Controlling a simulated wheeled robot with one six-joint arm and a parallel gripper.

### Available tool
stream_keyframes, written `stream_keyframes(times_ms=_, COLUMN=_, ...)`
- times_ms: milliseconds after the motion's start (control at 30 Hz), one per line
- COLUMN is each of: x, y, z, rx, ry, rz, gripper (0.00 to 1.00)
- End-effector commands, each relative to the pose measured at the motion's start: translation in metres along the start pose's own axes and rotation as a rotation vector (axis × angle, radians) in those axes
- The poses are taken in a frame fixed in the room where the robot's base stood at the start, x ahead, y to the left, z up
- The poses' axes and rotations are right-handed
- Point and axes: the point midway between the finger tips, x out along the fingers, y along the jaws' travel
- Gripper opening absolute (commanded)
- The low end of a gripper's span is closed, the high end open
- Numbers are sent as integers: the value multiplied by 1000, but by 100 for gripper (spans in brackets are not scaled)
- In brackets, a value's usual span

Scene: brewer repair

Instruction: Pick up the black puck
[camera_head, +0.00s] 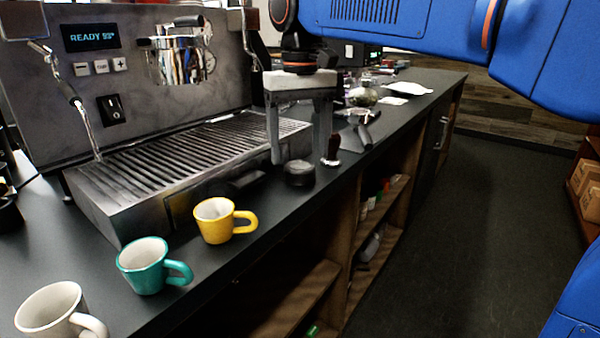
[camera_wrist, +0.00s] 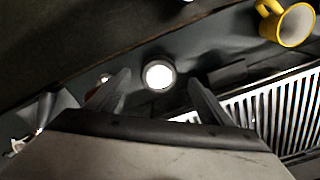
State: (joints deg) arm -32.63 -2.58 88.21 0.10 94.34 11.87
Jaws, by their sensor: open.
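The black puck (camera_head: 299,175) sits on the dark counter near its front edge, in front of the drip tray. In the wrist view the puck (camera_wrist: 158,74) shows as a dark ring with a bright, glaring top. My gripper (camera_head: 304,160) is open and points down, its two fingers apart. The fingertips are just above the puck, or near its top, one toward each side. In the wrist view the puck appears between and slightly beyond the open fingertips (camera_wrist: 159,80). I cannot tell the exact height gap.
The espresso machine's drip tray (camera_head: 180,160) is left of the puck. A yellow mug (camera_head: 214,229), a teal mug (camera_head: 142,266) and a white mug (camera_head: 50,312) stand nearer. Open shelves are below the counter.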

Motion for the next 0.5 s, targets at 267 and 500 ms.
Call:
stream_keyframes(times_ms=267, x=36, y=2, z=-2, rx=0, ry=-1, rz=0, gripper=74)
stream_keyframes(times_ms=500, x=41, y=1, z=-2, rx=0, ry=0, rz=0, gripper=74)
